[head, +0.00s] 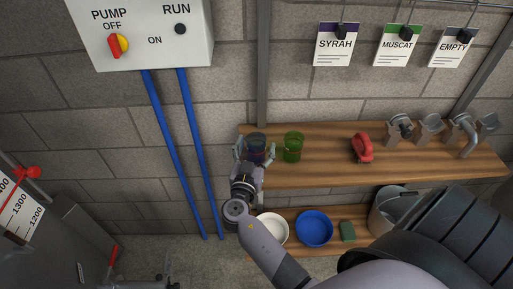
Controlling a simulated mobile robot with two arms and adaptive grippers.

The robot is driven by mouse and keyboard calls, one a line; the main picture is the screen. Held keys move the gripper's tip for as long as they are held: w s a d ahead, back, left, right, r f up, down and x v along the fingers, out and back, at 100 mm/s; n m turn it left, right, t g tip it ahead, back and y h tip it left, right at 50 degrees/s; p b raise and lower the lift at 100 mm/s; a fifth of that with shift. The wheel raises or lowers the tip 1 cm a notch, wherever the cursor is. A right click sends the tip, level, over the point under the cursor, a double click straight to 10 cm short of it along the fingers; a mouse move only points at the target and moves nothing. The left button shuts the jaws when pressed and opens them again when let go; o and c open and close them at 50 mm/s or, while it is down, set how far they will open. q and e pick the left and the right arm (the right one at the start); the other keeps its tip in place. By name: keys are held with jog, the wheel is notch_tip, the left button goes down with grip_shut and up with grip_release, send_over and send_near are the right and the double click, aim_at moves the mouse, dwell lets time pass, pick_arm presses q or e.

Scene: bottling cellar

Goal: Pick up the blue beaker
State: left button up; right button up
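The blue beaker (257,142) is a dark blue, see-through cup at the left end of the upper wooden shelf. My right gripper (256,153) is in front of it, with one finger on each side of the beaker. The fingers look spread, with a small gap to the beaker's sides. The gripper hides the beaker's lower part. My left gripper does not show.
A green beaker (293,147) stands close to the right on the upper shelf (325,165). Further right are a red handwheel (362,148) and several grey pipe fittings (429,127). The lower shelf holds a white bowl (272,228), blue bowl (314,228), green block (347,231) and bucket (385,216).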

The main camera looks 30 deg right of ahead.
jog(key=shift+c, duration=1.3)
jog(key=shift+d, duration=0.1)
jog(key=shift+c, duration=0.7)
jog(key=c, duration=0.5)
jog(key=shift+c, duration=0.8)
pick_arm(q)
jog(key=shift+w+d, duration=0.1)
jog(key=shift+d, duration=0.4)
pick_arm(e)
jog(key=shift+c, duration=0.4)
